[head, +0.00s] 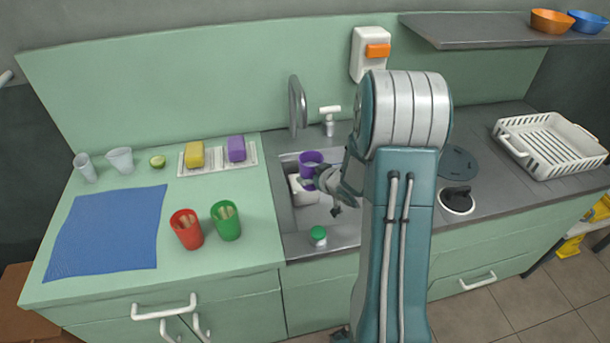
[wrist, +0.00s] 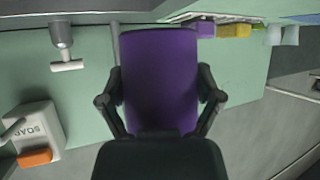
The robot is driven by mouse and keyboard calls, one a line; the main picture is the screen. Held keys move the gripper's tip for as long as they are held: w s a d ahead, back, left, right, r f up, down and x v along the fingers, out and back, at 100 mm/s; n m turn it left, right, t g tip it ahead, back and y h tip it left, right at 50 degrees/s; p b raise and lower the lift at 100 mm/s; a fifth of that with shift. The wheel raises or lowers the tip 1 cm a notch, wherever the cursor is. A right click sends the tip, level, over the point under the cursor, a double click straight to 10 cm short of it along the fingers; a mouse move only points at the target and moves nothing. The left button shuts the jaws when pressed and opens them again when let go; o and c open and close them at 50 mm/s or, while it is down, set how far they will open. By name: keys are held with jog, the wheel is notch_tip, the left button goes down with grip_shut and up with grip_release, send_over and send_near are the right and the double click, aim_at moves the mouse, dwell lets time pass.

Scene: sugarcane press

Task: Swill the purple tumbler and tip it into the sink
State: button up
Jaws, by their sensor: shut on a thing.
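The purple tumbler (head: 311,163) is held over the sink (head: 318,217) in the head view. In the wrist view the purple tumbler (wrist: 160,80) fills the middle, with a black finger pad on each side of it. My gripper (wrist: 160,98) is shut on the tumbler. In the head view my gripper (head: 325,178) is partly hidden by my own arm. The tumbler's contents do not show. The tap (head: 298,105) stands at the back edge of the sink, behind the tumbler.
A soap dispenser (head: 370,52) hangs on the back wall. A red cup (head: 186,229) and a green cup (head: 226,220) stand left of the sink. A yellow sponge (head: 194,154) and a purple sponge (head: 236,149) lie on a rack. A white dish rack (head: 552,146) is at the right.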

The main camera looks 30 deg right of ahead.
jog(key=shift+w+d, duration=0.25)
jog(key=shift+w, duration=0.8)
jog(key=shift+w+a, duration=0.2)
jog(key=shift+a, duration=0.75)
jog(key=shift+s+a, duration=0.25)
jog(key=shift+s, duration=0.7)
jog(key=shift+s+d, duration=0.15)
jog(key=shift+d, duration=0.35)
jog(key=shift+s+d, duration=0.15)
jog(key=shift+d, duration=0.35)
